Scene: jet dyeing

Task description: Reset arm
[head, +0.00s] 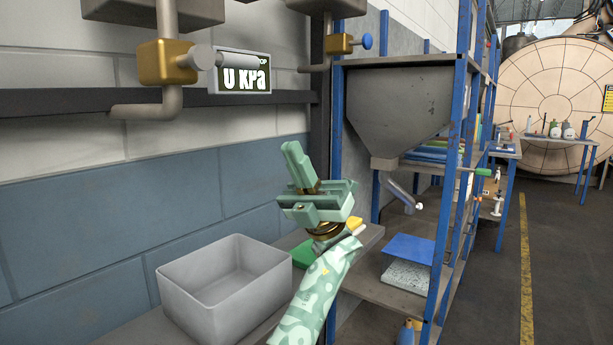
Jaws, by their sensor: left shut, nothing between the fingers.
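My left gripper (297,166) is pale green and raised in the middle of the head view, with its fingers pointing up and to the left. It is shut and empty. My left arm (318,295), in a patterned green sleeve, comes up from the bottom of the picture. The gripper is above and to the right of an open grey bin (205,308) and touches nothing that I can see. My right gripper is not in view.
A blue-posted rack (449,180) with a grey hopper (395,105) stands right of the arm. The floor (485,290) beyond it is clear. A yellow line (526,270) runs along it.

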